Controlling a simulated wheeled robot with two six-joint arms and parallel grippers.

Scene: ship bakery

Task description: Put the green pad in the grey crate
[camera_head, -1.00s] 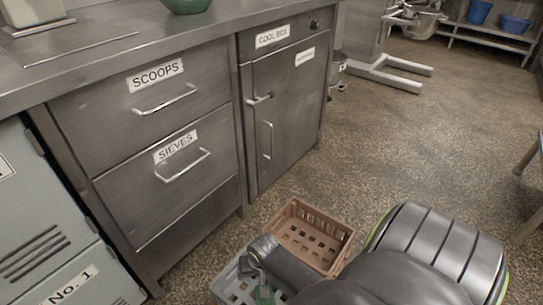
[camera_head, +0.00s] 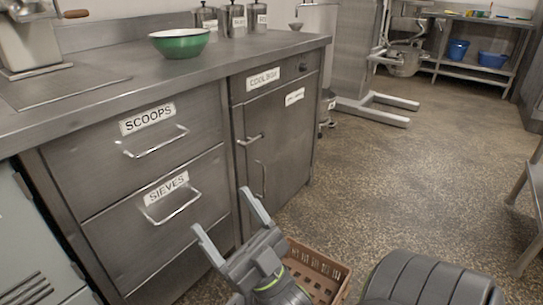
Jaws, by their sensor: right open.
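My right gripper (camera_head: 223,211) is raised in front of the drawers with its two grey fingers spread wide and nothing between them. The grey crate and the green pad do not show in the view now; the lower edge of the picture and my arm cut off the floor there. My left gripper is not in view.
A brown crate (camera_head: 329,269) stands on the floor, partly behind my right gripper. The steel counter (camera_head: 290,43) has SCOOPS and SIEVES drawers and a cool box door, all shut. A green bowl (camera_head: 180,45) stands on top. The floor to the right is open.

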